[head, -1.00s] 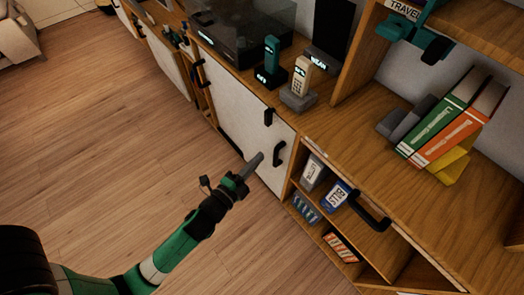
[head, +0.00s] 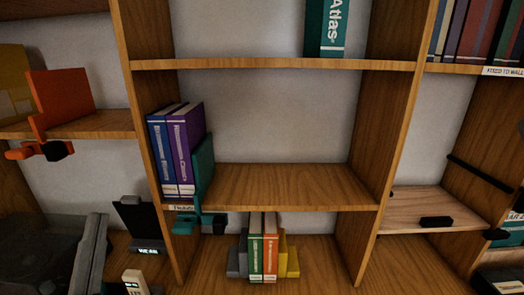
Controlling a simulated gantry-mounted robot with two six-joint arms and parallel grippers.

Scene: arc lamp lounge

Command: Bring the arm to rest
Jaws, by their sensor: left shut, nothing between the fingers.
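Neither of my grippers shows clearly in the head view now, and I cannot make out either arm. The view is filled by a wooden shelf unit (head: 272,65). The state of the jaws cannot be seen in this frame.
Blue and purple books (head: 180,150) lean by a teal bookend (head: 204,168) on the middle shelf (head: 280,187). Green and orange books (head: 262,258) stand below. An orange bookend (head: 62,100) is at left. A cream phone (head: 135,283) stands lower left. The middle shelf's right part is bare.

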